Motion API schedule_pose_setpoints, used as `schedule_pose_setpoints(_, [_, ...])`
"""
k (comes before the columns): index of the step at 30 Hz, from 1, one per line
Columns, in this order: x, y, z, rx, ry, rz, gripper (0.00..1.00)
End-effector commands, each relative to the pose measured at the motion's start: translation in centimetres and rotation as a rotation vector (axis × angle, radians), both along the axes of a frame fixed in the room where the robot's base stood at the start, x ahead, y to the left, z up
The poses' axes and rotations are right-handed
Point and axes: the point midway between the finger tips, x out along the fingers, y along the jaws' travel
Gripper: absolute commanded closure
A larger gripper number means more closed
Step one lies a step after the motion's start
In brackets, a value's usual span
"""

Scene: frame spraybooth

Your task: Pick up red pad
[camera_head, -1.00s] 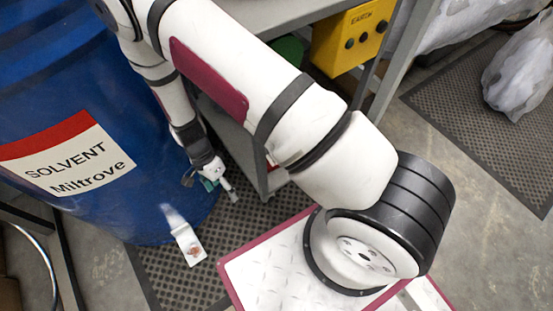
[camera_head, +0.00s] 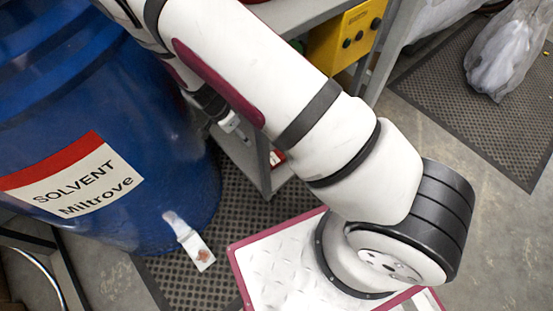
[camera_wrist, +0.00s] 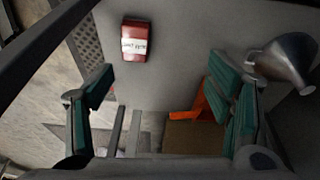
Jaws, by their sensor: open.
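The red pad (camera_wrist: 134,42), a small red block with a white printed label, lies on a grey surface near the top of the wrist view. My gripper is mostly hidden behind my arm there.
A grey metal funnel (camera_wrist: 285,62) lies close by the right finger. An orange piece (camera_wrist: 209,104) and a brown box (camera_wrist: 192,136) sit lower between the fingers. A blue solvent drum (camera_head: 110,130) stands left of the shelf unit, which carries a yellow box (camera_head: 345,38).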

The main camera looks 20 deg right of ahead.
Motion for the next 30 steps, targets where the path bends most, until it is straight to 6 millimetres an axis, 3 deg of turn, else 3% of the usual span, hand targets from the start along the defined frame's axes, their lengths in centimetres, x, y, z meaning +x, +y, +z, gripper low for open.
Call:
schedule_pose_setpoints(9, [-2.5,-3.4,-4.5,-0.077,-0.039,-0.078,0.27])
schedule_pose_setpoints(15, [-3.6,-5.0,-6.4,-0.105,-0.065,-0.113,0.27])
schedule_pose_setpoints(30, [-3.1,-8.0,-13.7,-0.108,-0.070,-0.121,0.27])
